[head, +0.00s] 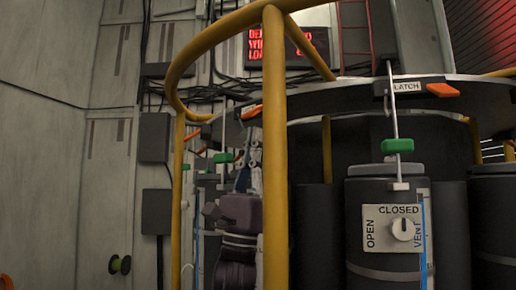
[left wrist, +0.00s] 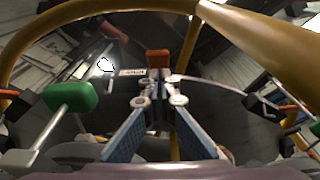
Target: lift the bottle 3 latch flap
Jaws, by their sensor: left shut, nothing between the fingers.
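My left gripper (head: 250,143) points upward behind a yellow post in the head view, partly hidden by it. In the left wrist view its blue-padded fingers (left wrist: 161,100) are shut with nothing between them. An orange latch flap (left wrist: 158,60) lies just beyond the fingertips, next to a small white label plate (left wrist: 132,72); I cannot tell whether they touch. In the head view an orange flap (head: 252,112) shows just above the gripper, partly hidden. No bottle number is readable. My right gripper is not in view.
Yellow rails (head: 275,150) ring the rack close to the left arm. A dark bottle (head: 380,240) with a CLOSED/OPEN/VENT dial (head: 403,229) stands right, under a rod with a green block (head: 398,146). Another orange flap (head: 444,90) sits by a LATCH label. Another green block (left wrist: 70,96) is left of the fingers.

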